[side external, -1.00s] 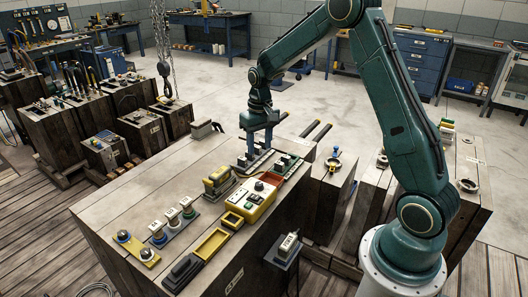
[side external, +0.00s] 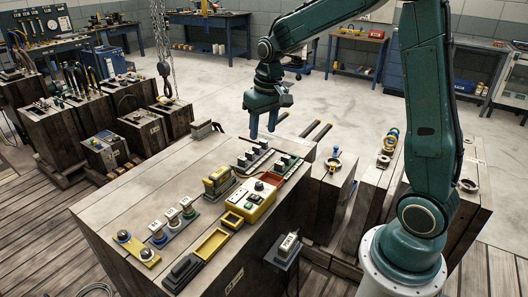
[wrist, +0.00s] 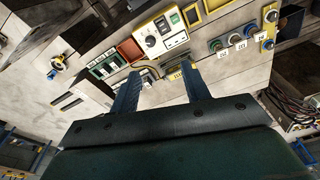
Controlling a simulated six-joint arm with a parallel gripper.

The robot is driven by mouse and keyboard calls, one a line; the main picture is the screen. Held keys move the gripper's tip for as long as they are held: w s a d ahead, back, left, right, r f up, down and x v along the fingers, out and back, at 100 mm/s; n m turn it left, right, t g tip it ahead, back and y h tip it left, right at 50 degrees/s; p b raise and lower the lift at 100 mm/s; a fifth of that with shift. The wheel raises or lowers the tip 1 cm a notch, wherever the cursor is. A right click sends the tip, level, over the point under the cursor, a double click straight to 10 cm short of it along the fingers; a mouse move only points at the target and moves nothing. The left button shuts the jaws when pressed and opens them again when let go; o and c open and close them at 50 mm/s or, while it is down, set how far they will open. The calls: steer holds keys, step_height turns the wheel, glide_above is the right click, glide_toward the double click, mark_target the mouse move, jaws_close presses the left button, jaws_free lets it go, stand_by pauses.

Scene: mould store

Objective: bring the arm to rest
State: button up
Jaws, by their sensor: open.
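My gripper (side external: 262,132) is raised above the far edge of the large wooden block in the side view, with its two blue fingers pointing down. The fingers are apart and nothing is between them. In the wrist view my gripper (wrist: 160,88) shows both fingers spread, with the block's top beyond them. Below and in front of it in the side view is a row of dark and green switch-like pieces (side external: 252,158). My gripper is clear of them.
The large wooden block (side external: 130,208) carries a cream and yellow control box (side external: 258,196), a yellow tray (side external: 212,244) and several knobs (side external: 172,222). A hook on a chain (side external: 165,75) hangs at the left. Smaller wooden blocks (side external: 333,180) stand at the right. Open floor lies behind.

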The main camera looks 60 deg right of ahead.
steer(key=s+a+r+n+t, duration=0.1)
steer(key=s+a+r, duration=0.2)
steer(key=s, duration=0.4)
steer(key=s+a+r+n+t, duration=0.1)
steer(key=s+a+r, duration=0.2)
steer(key=s, duration=0.5)
steer(key=s+a+r+n+t, duration=0.1)
steer(key=s+a+r+t, duration=0.1)
steer(key=s, duration=0.5)
steer(key=shift+s+a+r, duration=0.35)
steer(key=shift+a+r, duration=0.05)
steer(key=shift+a, duration=0.5)
